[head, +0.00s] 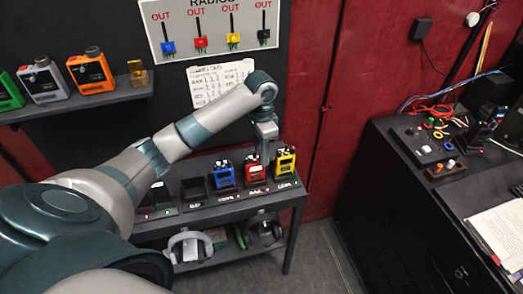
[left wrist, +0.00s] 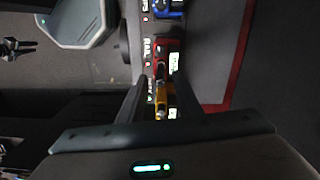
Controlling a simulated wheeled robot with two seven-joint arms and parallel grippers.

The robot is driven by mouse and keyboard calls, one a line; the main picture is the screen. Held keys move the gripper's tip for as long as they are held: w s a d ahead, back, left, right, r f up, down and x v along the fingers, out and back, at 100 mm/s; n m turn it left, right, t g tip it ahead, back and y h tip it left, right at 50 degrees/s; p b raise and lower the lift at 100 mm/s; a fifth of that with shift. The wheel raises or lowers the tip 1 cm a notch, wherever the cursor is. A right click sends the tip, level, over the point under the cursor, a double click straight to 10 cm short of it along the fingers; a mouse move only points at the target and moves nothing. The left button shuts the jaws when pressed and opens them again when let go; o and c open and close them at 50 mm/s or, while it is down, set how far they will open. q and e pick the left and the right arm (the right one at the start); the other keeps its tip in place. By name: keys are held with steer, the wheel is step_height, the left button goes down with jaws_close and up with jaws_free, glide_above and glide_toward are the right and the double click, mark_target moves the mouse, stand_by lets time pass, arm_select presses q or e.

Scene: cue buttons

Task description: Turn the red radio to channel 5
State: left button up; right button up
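The red radio (head: 254,173) stands upright in a charging dock on a dark shelf, between a blue radio (head: 223,177) and a yellow radio (head: 284,162). My left gripper (head: 264,150) points down just above and behind the red and yellow radios. In the left wrist view my left gripper (left wrist: 158,82) has its two fingers apart. The yellow radio (left wrist: 160,104) shows between the fingers and the red radio (left wrist: 162,58) lies just past their tips. I cannot tell whether a finger touches either. The red radio's channel knob is too small to read. My right gripper is out of view.
Headphones (head: 190,246) lie on the lower shelf. A radio sign board (head: 210,28) and a paper list (head: 215,84) hang on the wall. A cluttered black desk (head: 400,215) is at right.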

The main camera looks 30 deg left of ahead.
arm_select(q)
steer(key=shift+r+b, duration=0.4)
steer(key=shift+r, duration=0.4)
step_height(320, 180, up, 16)
steer(key=b, duration=0.2)
steer(key=shift+w+a+f, duration=0.1)
steer(key=shift+a, duration=0.05)
steer(key=shift+f, duration=0.1)
stand_by(0.3)
